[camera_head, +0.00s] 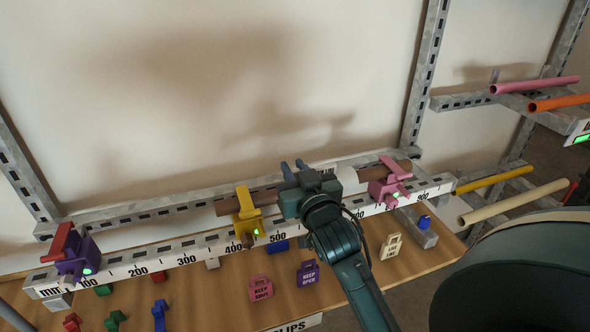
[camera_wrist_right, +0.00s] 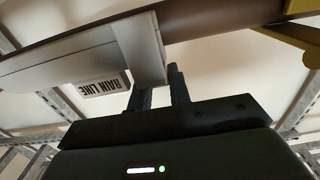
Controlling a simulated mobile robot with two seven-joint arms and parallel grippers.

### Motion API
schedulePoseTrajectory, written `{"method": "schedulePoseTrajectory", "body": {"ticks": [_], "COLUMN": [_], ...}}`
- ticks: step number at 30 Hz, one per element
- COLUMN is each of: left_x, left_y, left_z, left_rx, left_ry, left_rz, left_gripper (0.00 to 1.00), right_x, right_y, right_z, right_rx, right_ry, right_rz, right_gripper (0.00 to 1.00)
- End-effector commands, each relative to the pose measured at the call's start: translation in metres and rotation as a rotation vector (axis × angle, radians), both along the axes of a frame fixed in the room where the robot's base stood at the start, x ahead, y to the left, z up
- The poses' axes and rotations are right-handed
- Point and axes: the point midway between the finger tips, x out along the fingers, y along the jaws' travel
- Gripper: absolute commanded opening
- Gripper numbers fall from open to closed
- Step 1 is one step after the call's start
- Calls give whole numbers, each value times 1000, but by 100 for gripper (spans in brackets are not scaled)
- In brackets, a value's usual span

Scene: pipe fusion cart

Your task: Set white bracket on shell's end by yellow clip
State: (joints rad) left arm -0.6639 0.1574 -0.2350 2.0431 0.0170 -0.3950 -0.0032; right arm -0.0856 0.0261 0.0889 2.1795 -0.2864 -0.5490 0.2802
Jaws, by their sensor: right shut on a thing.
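A brown pipe (camera_head: 235,207) lies along the rail, held by a yellow clip (camera_head: 247,215) at left and a pink clip (camera_head: 388,188) at right. A white shell (camera_head: 348,180) lies along the pipe between the clips; in the right wrist view the shell (camera_wrist_right: 60,68) carries a "RAIN LINE" label. The white bracket (camera_wrist_right: 142,48) shows at the shell's end toward the yellow clip (camera_wrist_right: 295,30). My right gripper (camera_head: 293,167) is shut on the bracket's lower part. I cannot tell whether the bracket is seated. My left gripper is not in view.
The numbered rail (camera_head: 205,248) crosses the wooden table (camera_head: 215,300). A purple clip (camera_head: 78,260) with a red lever sits at its left end. Tags and small coloured parts lie in front. Spare pipes rest on a rack (camera_head: 460,101) at right.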

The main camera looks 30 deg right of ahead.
Motion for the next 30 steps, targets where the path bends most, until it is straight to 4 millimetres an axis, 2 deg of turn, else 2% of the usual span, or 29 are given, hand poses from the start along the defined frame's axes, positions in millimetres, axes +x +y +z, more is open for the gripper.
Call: {"method": "schedulePoseTrajectory", "body": {"ticks": [6, 7, 16, 30], "left_x": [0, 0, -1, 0], "left_y": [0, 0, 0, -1], "left_z": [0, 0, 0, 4], "left_rx": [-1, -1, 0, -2], "left_ry": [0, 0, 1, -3], "left_rz": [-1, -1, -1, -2], "left_gripper": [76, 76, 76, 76], "right_x": [0, 0, 0, 3], "right_y": [0, 0, 0, -1], "right_z": [-1, -1, 0, 0], "right_rx": [0, 0, 0, 0], "right_ry": [1, 1, 1, 2], "right_rz": [0, 0, 0, 2], "right_gripper": [0, 21, 44, 44]}}
